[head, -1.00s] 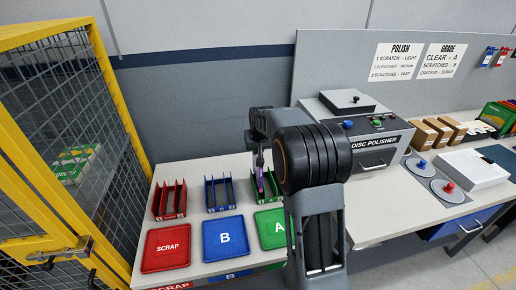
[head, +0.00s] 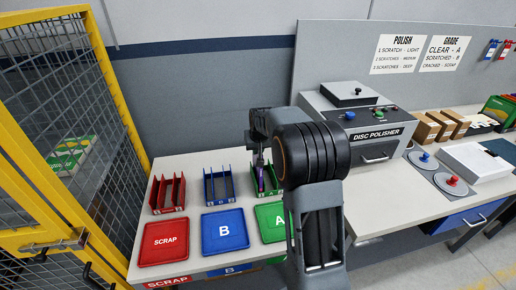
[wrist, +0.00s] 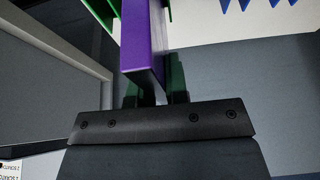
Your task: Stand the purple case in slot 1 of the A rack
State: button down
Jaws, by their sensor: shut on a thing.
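The purple case (head: 262,181) is held upright, low at the green A rack (head: 273,191), which my arm partly hides. My gripper (wrist: 155,92) is shut on the case, with a dark finger on each side of it. In the wrist view the purple case (wrist: 137,40) runs up out of the picture, close to green rack parts (wrist: 104,10). I cannot tell whether the case is inside a slot or which slot it lines up with.
The blue rack (head: 219,187) and the red rack (head: 168,195) stand to the left. Red SCRAP, blue B and green A trays (head: 271,222) lie in front. The disc polisher (head: 350,125) stands right of my arm; a yellow mesh cage (head: 110,90) is at left.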

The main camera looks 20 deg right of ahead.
jog(key=shift+f+b, duration=0.7)
jog(key=shift+f, duration=0.35)
jog(key=c, duration=0.7)
grip_release()
jog(key=shift+o, duration=0.2)
jog(key=shift+r, duration=0.15)
jog(key=shift+r+p, duration=2.8)
jog(key=shift+r, duration=1.1)
